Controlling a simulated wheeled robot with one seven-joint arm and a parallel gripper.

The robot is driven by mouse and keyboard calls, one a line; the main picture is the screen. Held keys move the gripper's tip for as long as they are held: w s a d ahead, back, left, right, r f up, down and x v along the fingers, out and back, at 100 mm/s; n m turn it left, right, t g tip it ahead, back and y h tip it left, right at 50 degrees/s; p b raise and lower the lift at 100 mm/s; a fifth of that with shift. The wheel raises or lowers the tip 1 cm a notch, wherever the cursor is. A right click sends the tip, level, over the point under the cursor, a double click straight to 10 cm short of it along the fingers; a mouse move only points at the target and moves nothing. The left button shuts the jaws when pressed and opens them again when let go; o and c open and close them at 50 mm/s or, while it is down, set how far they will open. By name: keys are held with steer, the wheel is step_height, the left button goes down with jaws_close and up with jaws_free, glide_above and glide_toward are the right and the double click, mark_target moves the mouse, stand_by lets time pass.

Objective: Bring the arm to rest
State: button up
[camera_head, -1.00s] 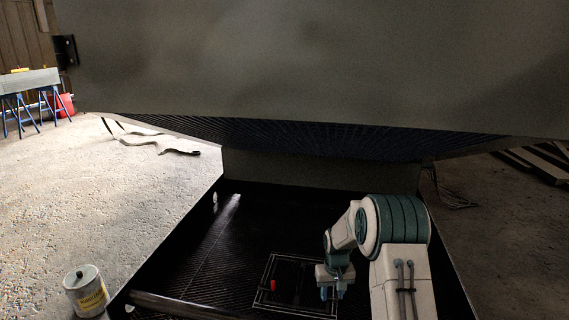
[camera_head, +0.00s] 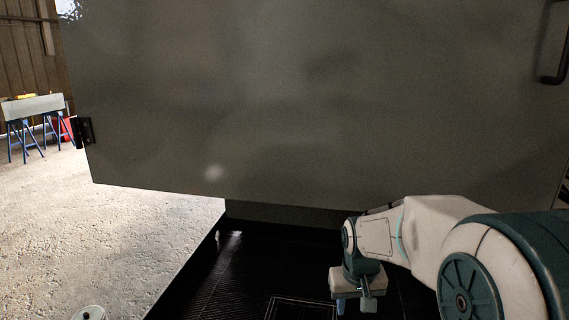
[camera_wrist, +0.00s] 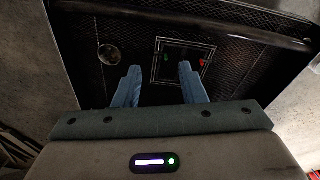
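My gripper (camera_wrist: 155,88) shows two blue fingers spread apart in the wrist view, with nothing held between them. It points down over a dark, mesh-patterned floor (camera_wrist: 235,75). In the head view, my gripper (camera_head: 346,305) hangs at the bottom, right of centre, and its fingertips are partly cut off by the frame. My arm reaches in from the lower right, below a large grey panel (camera_head: 300,110).
The panel fills most of the head view, with a hinge (camera_head: 83,132) at left and a handle (camera_head: 553,45) at right. The wrist view shows a white-outlined square (camera_wrist: 183,62) with a small red item (camera_wrist: 203,63), a bar (camera_wrist: 190,22) and a round object (camera_wrist: 110,53).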

steer(key=s+r+t+p, duration=0.1)
steer(key=s+r+p, duration=0.9)
steer(key=s+r, duration=0.6)
steer(key=shift+s+m+p, duration=0.3)
